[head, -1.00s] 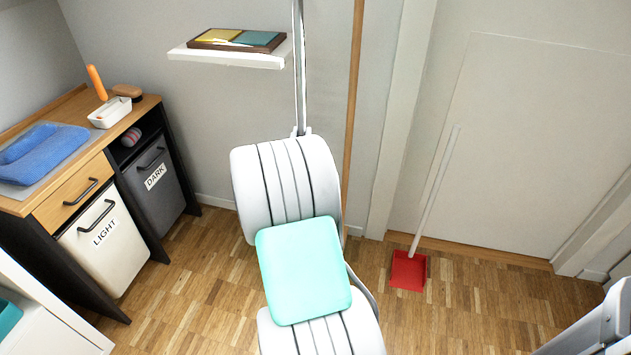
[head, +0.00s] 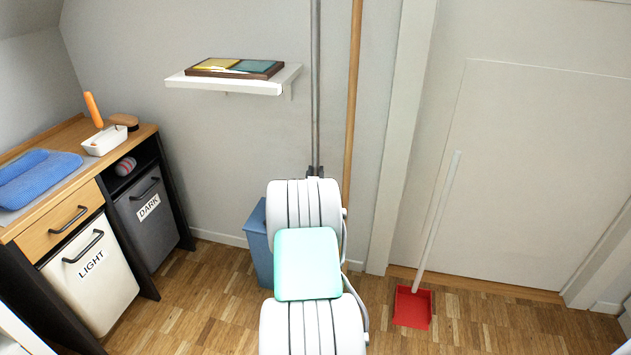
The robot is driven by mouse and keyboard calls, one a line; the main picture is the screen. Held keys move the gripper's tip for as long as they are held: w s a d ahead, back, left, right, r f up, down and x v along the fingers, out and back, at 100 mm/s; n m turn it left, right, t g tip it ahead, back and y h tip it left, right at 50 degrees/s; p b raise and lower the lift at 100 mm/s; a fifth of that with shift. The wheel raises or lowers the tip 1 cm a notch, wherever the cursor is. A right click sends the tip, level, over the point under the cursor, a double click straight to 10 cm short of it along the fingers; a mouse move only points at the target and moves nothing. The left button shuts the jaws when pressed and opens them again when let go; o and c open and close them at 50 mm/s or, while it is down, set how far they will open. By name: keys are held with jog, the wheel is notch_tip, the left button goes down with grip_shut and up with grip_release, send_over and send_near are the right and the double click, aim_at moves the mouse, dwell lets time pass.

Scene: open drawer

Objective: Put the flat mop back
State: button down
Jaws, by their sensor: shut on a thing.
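A thin grey metal pole (head: 316,90), which looks like the flat mop's handle, stands nearly upright in front of the back wall. Its top runs out of the head view. My gripper (head: 316,172) shows only as a small dark part at the pole's lower visible end, just past my white arm. It is shut on the pole. My arm hides the pole's lower part and its fingers in part. No mop head shows.
A wooden pole (head: 353,100) stands just right. A white shelf (head: 235,83) is on the wall at left. A blue bin (head: 259,247) stands behind my arm. A red dustpan (head: 412,308) stands at right. A laundry cabinet (head: 48,226) fills the left side.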

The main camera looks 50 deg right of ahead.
jog(key=shift+f+b, duration=0.45)
jog(key=shift+f, duration=0.65)
jog(key=c, duration=1.3)
grip_release()
jog(key=shift+f, duration=0.1)
jog(key=shift+o, duration=0.2)
